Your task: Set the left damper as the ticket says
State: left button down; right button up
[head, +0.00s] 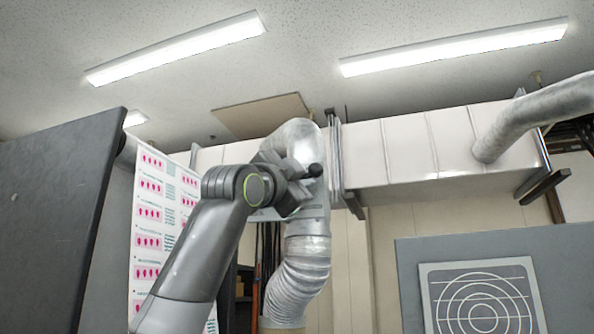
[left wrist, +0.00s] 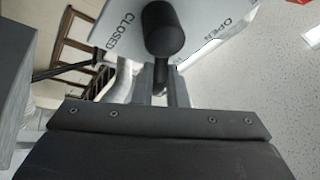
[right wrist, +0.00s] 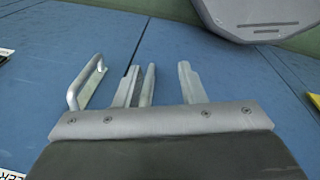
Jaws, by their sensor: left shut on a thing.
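The left damper has a lever with a black knob (head: 315,170) on a silver duct at the middle of the head view. In the left wrist view the black lever handle (left wrist: 163,30) stands in front of a pale plate (left wrist: 205,20) lettered CLOSED on the left and OPEN on the right. The handle lies between the two words. My left gripper (left wrist: 163,92) is shut on the lever below the knob; it also shows in the head view (head: 298,188). My right gripper (right wrist: 160,85) is open and empty, seen only in its wrist view. I cannot make out a ticket.
A flexible silver duct (head: 298,280) hangs below the damper. A dark panel (head: 60,210) and a printed sheet with pink marks (head: 150,213) stand at left. A grey panel (head: 415,280) stands at right. A metal handle (right wrist: 88,82) on a blue surface is beside my right gripper.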

pick_arm(q)
jog(key=m+g, duration=0.1)
jog(key=m, duration=0.1)
jog(key=m+h, duration=0.1)
jog(key=m, duration=0.1)
jog(key=shift+s+d+f+g+p, duration=0.1)
jog(key=shift+d+f+g+p, duration=0.1)
jog(key=shift+f+g+p, duration=0.2)
jog(key=m+g, duration=0.1)
jog(key=m, duration=0.1)
jog(key=f+m, duration=0.1)
jog(key=m, duration=0.1)
jog(key=shift+d+f+g+h, duration=0.1)
jog(key=shift+f+g+h, duration=0.05)
jog(key=shift+g+h, duration=0.2)
jog(key=shift+f+m+g, duration=0.2)
jog(key=shift+m+g, duration=0.15)
jog(key=shift+m, duration=0.25)
jog(key=shift+f, duration=0.1)
jog(key=c, duration=1.5)
grip_release()
jog(key=shift+o, duration=0.2)
jog(key=shift+s, duration=0.1)
